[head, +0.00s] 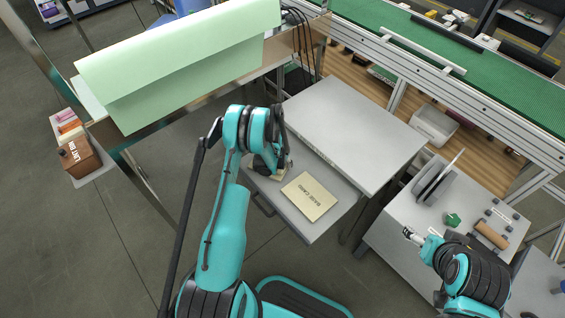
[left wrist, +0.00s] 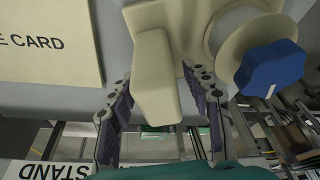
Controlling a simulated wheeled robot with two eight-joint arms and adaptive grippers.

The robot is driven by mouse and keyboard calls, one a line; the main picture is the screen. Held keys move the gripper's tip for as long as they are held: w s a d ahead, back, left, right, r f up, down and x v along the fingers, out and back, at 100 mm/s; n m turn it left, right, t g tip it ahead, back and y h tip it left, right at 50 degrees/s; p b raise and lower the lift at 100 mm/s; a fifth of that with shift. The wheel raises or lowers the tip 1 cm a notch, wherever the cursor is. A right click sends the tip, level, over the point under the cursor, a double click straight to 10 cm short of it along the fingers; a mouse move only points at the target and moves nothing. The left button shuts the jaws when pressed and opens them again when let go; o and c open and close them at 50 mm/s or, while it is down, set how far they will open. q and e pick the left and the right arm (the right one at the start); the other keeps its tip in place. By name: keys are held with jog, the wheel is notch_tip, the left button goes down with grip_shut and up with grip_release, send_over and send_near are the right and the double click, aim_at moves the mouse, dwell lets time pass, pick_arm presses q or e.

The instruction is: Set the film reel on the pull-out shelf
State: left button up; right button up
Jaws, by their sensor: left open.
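The pull-out shelf (head: 300,160) stands out from under a grey cabinet top, with a card marked BASE CARD (head: 309,197) on it. My left gripper (head: 266,168) is low over the shelf's left end. In the left wrist view its open fingers (left wrist: 165,115) stand either side of a beige upright block (left wrist: 153,75); contact is unclear. Beside the block are a pale round disc (left wrist: 222,45) and a blue knob (left wrist: 270,68); I cannot tell whether these form the film reel. A grey double-disc, reel-like thing (head: 434,182) stands on the right table. My right gripper (head: 410,235) is near that table's front; its jaws are too small to judge.
The grey cabinet top (head: 350,130) is bare. The right table (head: 392,220) also holds a green item (head: 453,219) and a brown roll (head: 491,234). A green conveyor (head: 400,40) runs behind. Pale green sheet (head: 180,65) covers the left bench.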

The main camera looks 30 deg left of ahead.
pick_arm(q)
jog(key=p+v, duration=0.4)
jog(key=v, duration=0.7)
jog(key=shift+s+r, duration=0.1)
jog(key=shift+r, duration=0.25)
jog(key=s+d+r+t, duration=0.1)
jog(key=s+d+r, duration=0.15)
jog(key=r, duration=0.55)
jog(key=s+d+r, duration=0.2)
jog(key=d+r, duration=0.1)
jog(key=r, duration=0.5)
jog(key=s+d+r+t, duration=0.1)
jog(key=s+d+r, duration=0.2)
jog(key=r, duration=0.5)
jog(key=s+d+r+t, duration=0.1)
jog(key=s+d+r, duration=0.2)
jog(key=s, duration=0.6)
jog(key=s+d+r, duration=0.4)
jog(key=s, duration=0.5)
jog(key=shift+d+r+t, duration=0.25)
jog(key=shift+r+t, duration=0.1)
jog(key=shift+t, duration=0.05)
jog(key=shift+a, duration=0.1)
